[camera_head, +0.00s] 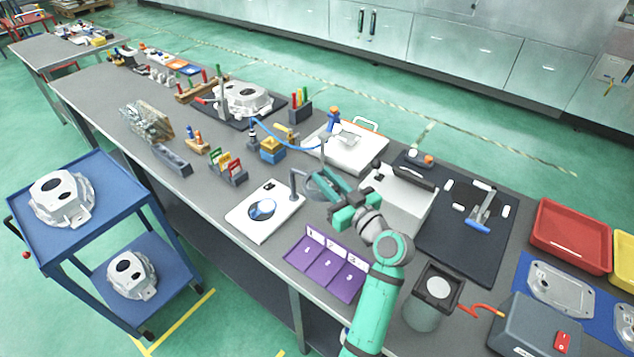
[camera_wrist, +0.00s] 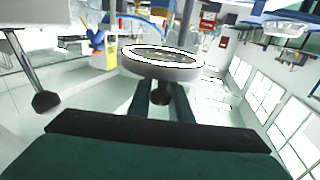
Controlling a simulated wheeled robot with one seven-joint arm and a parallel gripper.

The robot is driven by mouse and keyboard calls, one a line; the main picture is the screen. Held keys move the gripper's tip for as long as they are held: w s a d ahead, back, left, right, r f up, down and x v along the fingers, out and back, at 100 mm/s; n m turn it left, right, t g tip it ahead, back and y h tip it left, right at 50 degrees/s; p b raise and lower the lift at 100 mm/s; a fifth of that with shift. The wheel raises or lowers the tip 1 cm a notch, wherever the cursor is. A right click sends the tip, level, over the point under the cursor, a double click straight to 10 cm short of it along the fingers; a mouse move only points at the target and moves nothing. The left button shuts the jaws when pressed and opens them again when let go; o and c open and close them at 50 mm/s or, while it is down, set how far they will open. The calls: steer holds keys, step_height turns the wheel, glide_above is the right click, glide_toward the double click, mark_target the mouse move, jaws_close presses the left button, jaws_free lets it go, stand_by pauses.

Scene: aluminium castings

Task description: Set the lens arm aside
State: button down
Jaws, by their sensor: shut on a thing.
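The lens arm has a round lens in a grey ring (camera_head: 322,186), beside a grey post (camera_head: 293,184) at the right edge of a white plate. In the wrist view, the lens ring (camera_wrist: 160,66) lies just beyond my fingers, seen nearly edge-on. My gripper (camera_head: 338,203) is at the ring's lower right side. In the wrist view, my gripper (camera_wrist: 161,100) is shut on a dark knob (camera_wrist: 160,92) below the ring. How the ring joins the post is hard to see.
The white plate (camera_head: 245,224) carries a round piece with blue in it. Purple numbered trays (camera_head: 322,268) lie in front of my gripper.

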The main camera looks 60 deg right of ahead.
steer(key=shift+d+f+n+y, duration=0.15)
steer(key=shift+d+n+y, duration=0.15)
steer(key=shift+d+y, duration=0.25)
steer(key=c, duration=1.7)
jaws_free()
steer(key=shift+o, duration=0.2)
steer(key=shift+r, duration=0.45)
step_height(320, 180, up, 2)
steer(key=shift+r, duration=0.25)
steer(key=s+a+r, duration=0.9)
steer(key=a, duration=0.2)
steer(key=shift+r, duration=0.35)
